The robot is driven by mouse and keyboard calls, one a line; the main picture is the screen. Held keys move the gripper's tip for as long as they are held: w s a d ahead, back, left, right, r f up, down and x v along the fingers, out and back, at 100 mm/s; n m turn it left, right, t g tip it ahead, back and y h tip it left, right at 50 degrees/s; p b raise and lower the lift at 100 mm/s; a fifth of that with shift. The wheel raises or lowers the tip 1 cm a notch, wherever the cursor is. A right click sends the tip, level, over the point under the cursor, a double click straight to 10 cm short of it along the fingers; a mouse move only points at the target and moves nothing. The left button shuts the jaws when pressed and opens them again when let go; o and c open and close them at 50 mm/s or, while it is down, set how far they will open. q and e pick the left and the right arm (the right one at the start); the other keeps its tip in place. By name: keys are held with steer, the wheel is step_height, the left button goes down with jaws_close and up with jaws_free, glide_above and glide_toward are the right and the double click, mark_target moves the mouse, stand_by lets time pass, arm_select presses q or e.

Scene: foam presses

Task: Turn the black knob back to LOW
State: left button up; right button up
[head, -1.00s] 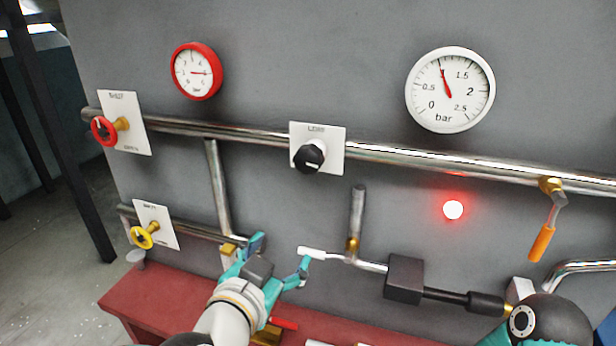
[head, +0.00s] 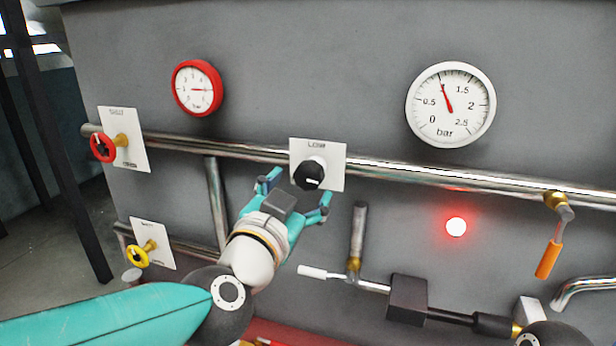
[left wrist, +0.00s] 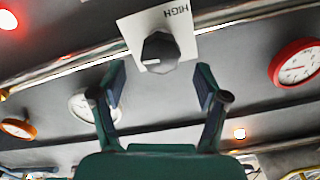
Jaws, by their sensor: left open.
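The black knob (head: 309,173) sits on a white plate (head: 333,165) on the grey wall, over the upper pipe. A small pale mark shows on its face; I cannot tell which word it points to. In the left wrist view the knob (left wrist: 159,52) stands ahead of the fingers, and the plate reads HIGH upside down. My left gripper (head: 297,190) is open, just below the knob, its fingers to either side. In the left wrist view the gripper (left wrist: 159,84) holds nothing.
A red valve wheel (head: 103,147) and a yellow one (head: 138,256) are at left. A red gauge (head: 197,88) and a white gauge (head: 451,104) hang above. A red lamp (head: 456,227) glows. An orange-handled lever (head: 548,259) and a white-tipped pipe (head: 312,271) stick out lower.

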mark_target(307, 180)
arm_select(q)
steer(key=x, duration=0.5)
steer(key=shift+w, duration=0.1)
steer(key=c, duration=1.2)
steer(key=shift+o, duration=0.2)
